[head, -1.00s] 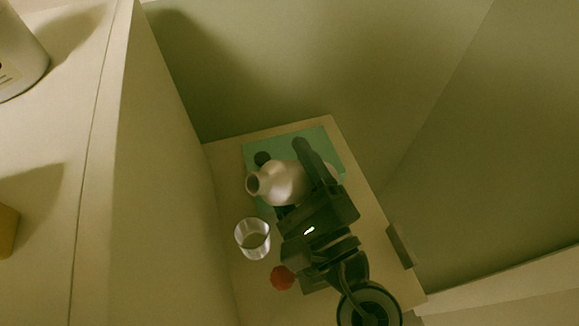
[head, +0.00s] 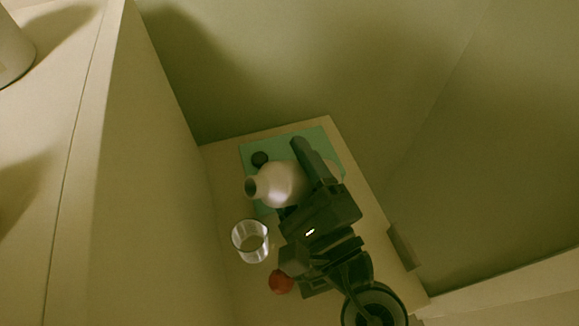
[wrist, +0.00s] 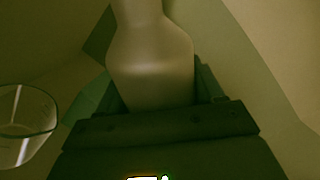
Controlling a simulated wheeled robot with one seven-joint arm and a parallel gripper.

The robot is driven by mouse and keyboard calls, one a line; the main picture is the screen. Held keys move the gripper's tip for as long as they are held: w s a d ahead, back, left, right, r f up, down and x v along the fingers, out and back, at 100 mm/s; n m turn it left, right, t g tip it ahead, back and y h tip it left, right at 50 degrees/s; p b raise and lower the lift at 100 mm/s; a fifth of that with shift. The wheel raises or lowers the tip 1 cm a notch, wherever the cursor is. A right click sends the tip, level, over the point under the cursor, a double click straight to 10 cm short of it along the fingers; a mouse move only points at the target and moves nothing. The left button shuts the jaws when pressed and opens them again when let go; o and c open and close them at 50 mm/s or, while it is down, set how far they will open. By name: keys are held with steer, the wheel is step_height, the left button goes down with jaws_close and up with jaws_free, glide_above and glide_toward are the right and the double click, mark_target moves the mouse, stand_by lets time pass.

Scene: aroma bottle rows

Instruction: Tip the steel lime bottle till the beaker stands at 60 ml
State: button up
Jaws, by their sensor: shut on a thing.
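A pale steel bottle (head: 279,184) lies tilted in my gripper (head: 310,180) in the head view, with its open mouth pointing left. The bottle also shows in the wrist view (wrist: 152,65), held between the jaws, and my gripper is shut on it. The beaker shows in part at the left of the wrist view (wrist: 25,125). No stream is visible, and the beaker's level and marks cannot be read.
A green mat (head: 305,140) lies on the table (head: 225,155) under the bottle. A red round object (head: 281,281) is beside my gripper. A tall pale panel (head: 150,180) stands close at left.

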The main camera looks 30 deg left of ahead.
steer(key=shift+w+d+f+n+g+b, duration=0.1)
steer(key=shift+f+n+b, duration=0.15)
steer(key=shift+n+b, duration=0.55)
steer(key=shift+w+a+f+n+g+b, duration=0.15)
steer(key=shift+n+b, duration=0.3)
steer(key=shift+b, duration=0.65)
steer(key=shift+w+d+f+n+g+b, duration=0.15)
steer(key=shift+f+n+b, duration=0.15)
steer(key=shift+n+b, duration=0.5)
stand_by(1.6)
steer(key=shift+s+r+m+p, duration=0.2)
steer(key=shift+m+p, duration=0.1)
steer(key=shift+m, duration=0.15)
steer(key=shift+f+n+y+b, duration=0.3)
steer(key=shift+n+b, duration=0.3)
steer(key=shift+b, duration=0.4)
stand_by(2.2)
